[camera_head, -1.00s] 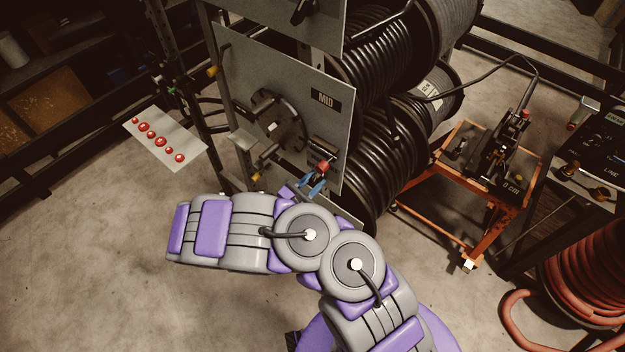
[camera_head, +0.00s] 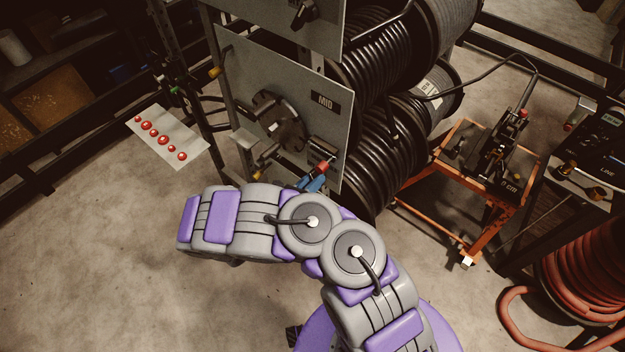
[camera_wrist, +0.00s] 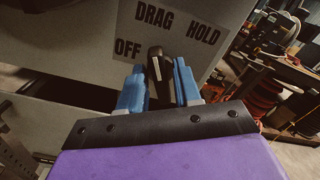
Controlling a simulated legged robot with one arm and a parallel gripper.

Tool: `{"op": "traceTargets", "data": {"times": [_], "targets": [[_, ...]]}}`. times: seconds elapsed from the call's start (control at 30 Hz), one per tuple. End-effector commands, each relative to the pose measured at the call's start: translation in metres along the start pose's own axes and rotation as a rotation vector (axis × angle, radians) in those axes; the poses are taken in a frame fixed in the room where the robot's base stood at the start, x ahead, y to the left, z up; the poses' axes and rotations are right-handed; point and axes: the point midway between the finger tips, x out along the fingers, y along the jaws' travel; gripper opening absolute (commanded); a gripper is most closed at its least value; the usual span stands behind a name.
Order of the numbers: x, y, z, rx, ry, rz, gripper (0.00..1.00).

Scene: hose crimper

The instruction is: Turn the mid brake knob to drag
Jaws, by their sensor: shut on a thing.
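The mid brake knob (camera_wrist: 157,64) is a dark knob in the wrist view, standing between the two blue fingers of my gripper (camera_wrist: 160,75). My gripper is shut on it. Behind it is a label plate (camera_wrist: 178,38) with OFF at the left, DRAG at the top and HOLD at the right. The knob's tip points up, toward DRAG or between OFF and DRAG; I cannot tell exactly. In the head view my gripper (camera_head: 315,183) is at the lower edge of the panel marked MID (camera_head: 312,76); the knob cannot be made out there.
A red-tipped part (camera_head: 322,167) is close by my gripper. A round disc with a handle (camera_head: 276,122) is on the MID panel. Black hose reels (camera_head: 385,145) stand behind it.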

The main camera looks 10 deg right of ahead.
Motion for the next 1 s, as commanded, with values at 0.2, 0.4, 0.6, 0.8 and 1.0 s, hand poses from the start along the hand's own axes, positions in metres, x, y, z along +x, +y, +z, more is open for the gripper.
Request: {"op": "traceTargets", "data": {"times": [0.2,0.4,0.6,0.8,1.0], "targets": [[-0.0006,0.0025,0.0044,-0.027,-0.009,0.006,0.03],[-0.0007,0.0029,0.0044,-0.029,-0.009,0.007,0.03],[-0.0007,0.0032,0.0045,-0.028,-0.009,0.007,0.36],[-0.0008,0.0020,0.0029,-0.028,-0.006,0.005,0.41],[-0.0002,0.0009,0.0016,-0.028,-0.003,0.004,0.41]]}}
